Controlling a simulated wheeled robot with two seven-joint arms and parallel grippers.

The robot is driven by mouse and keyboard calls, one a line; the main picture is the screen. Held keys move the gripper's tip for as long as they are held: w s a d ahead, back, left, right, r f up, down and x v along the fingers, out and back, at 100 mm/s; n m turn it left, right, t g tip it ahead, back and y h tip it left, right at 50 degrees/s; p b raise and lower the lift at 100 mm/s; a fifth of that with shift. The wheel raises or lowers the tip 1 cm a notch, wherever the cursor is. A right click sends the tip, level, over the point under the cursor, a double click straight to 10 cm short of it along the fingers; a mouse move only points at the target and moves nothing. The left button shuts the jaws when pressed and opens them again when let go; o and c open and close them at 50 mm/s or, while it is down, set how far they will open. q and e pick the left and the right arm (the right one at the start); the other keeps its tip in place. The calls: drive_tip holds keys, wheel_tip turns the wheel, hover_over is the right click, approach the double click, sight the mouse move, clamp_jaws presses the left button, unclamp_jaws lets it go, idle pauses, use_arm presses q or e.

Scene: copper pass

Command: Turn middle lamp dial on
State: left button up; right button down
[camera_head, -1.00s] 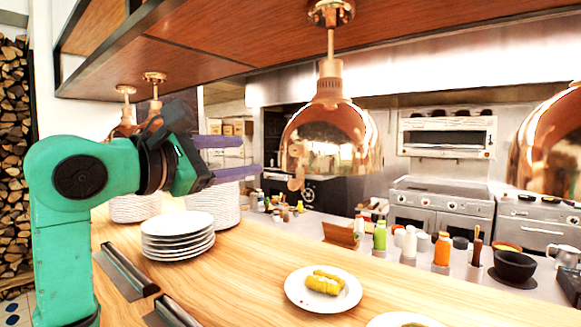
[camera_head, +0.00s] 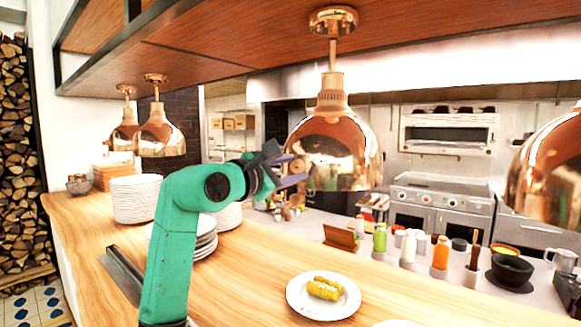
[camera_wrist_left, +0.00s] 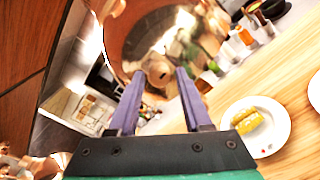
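The middle copper lamp (camera_head: 335,140) hangs from the wooden shelf, upright, in the centre of the head view. Its small copper dial (camera_wrist_left: 158,72) shows in the left wrist view, low on the shade. My left gripper (camera_head: 298,170) is at the lamp's left side, its two purple fingers pointing at the shade. In the left wrist view the fingers (camera_wrist_left: 158,80) are apart, with the dial showing in the gap near their tips. I cannot tell whether they touch it. In the head view the gripper hides most of the dial. My right gripper is not in view.
Another copper lamp (camera_head: 553,165) hangs at the right, and two smaller-looking ones, including this lamp (camera_head: 160,137), at the left. Stacked plates (camera_head: 135,198) and a plate of corn (camera_head: 300,303) stand on the wooden counter (camera_head: 245,270). The shelf (camera_head: 230,45) is overhead.

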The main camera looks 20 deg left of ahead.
use_arm(q)
clamp_jaws()
drive_tip(key=shift+n, duration=0.4)
drive_tip(key=shift+n+p, duration=0.35)
drive_tip(key=shift+n, duration=0.55)
drive_tip(key=n, duration=0.2)
drive_tip(key=shift+n, duration=0.3)
drive_tip(key=n, duration=0.9)
drive_tip(key=n+b, duration=0.1)
drive_tip(key=n, duration=0.2)
drive_tip(key=shift+r+g+h, duration=0.1)
drive_tip(key=shift+g+h, duration=0.2)
